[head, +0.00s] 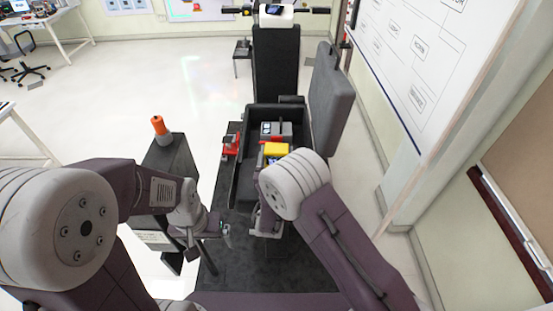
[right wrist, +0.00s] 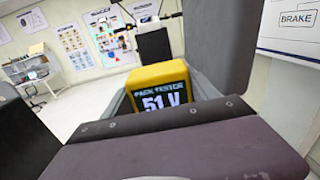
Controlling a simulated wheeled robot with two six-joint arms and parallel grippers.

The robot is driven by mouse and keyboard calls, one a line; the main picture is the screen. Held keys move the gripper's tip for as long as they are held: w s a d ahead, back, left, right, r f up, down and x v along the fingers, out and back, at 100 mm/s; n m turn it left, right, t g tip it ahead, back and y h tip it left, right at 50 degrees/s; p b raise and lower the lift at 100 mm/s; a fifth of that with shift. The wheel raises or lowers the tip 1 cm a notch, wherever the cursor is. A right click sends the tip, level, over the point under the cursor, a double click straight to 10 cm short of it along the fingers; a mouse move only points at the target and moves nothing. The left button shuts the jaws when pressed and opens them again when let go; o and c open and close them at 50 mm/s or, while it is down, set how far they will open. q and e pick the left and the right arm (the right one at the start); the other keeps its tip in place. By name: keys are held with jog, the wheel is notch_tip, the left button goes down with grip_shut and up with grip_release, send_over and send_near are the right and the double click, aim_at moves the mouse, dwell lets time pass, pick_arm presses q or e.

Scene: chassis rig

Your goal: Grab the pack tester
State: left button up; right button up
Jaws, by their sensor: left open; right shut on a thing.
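The yellow pack tester (head: 276,150) is in the head view, just beyond my right wrist, over the open black compartment. In the right wrist view the pack tester (right wrist: 160,88) is close, its dark screen facing me and reading "51 V". My right gripper (right wrist: 158,98) is shut on it, one grey finger on each side. My right arm hides its lower part in the head view, so I cannot tell whether it touches anything below. My left gripper (head: 226,236) is open and empty, to the lower left, over the dark deck.
A grey device (head: 276,129) lies in the compartment behind the tester. A red item (head: 231,144) is on the left ledge. A raised grey seat lid (head: 331,88) stands on the right. Floor beyond on the left is open.

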aim_at(280, 149)
jog(key=r, duration=0.2)
jog(key=d+r, duration=0.1)
jog(key=shift+s+b, duration=0.3)
jog(key=shift+b, duration=0.1)
jog(key=s+d+r+b, duration=0.1)
jog(key=s+d+r, duration=0.4)
jog(key=d, duration=0.4)
jog(key=shift+s+r, duration=0.25)
jog(key=shift+r, duration=0.45)
